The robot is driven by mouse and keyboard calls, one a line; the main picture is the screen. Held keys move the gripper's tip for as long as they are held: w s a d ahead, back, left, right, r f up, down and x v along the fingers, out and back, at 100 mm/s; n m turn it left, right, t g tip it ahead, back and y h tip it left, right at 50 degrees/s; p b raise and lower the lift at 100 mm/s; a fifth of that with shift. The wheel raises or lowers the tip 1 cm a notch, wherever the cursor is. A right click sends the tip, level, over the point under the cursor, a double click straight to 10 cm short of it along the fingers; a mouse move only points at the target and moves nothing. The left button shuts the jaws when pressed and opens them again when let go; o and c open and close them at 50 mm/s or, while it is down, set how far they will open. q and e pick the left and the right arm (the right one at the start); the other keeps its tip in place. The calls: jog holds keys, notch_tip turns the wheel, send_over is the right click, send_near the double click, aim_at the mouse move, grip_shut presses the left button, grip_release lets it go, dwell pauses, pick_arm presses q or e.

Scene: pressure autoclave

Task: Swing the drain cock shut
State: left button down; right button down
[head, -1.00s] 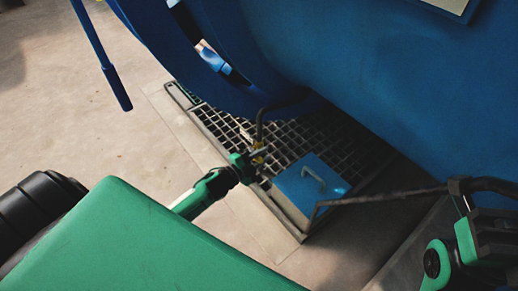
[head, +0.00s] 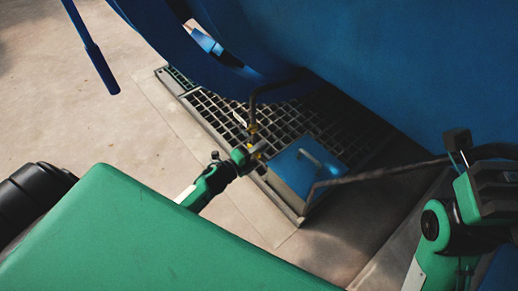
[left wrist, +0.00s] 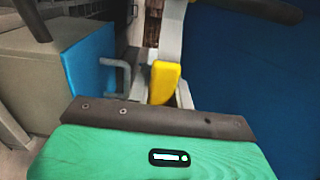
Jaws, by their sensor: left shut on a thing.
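The drain cock (head: 253,128) is a small brass-coloured fitting at the lower end of a dark bent pipe, below the blue vessel and over the floor grate. Its yellow lever (left wrist: 165,82) shows in the left wrist view, upright between grey finger parts. My left gripper (head: 256,152) reaches in from the lower left and is shut on the yellow lever, just below the fitting. The fingers partly hide the lever in the head view. Part of my right arm (head: 440,230) is at the right edge; its fingertips cannot be made out clearly.
The blue vessel (head: 400,80) fills the upper right, close above the pipe. A blue-lidded box (head: 300,172) with a handle stands right of my left gripper. A dark rod or pipe (head: 385,172) runs right from it. The floor at left (head: 100,130) is clear.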

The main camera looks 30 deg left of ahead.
pick_arm(q)
jog(key=shift+f, duration=0.15)
jog(key=c, duration=1.6)
grip_release()
jog(key=o, duration=0.4)
jog(key=shift+c, duration=0.2)
jog(key=shift+s, duration=0.15)
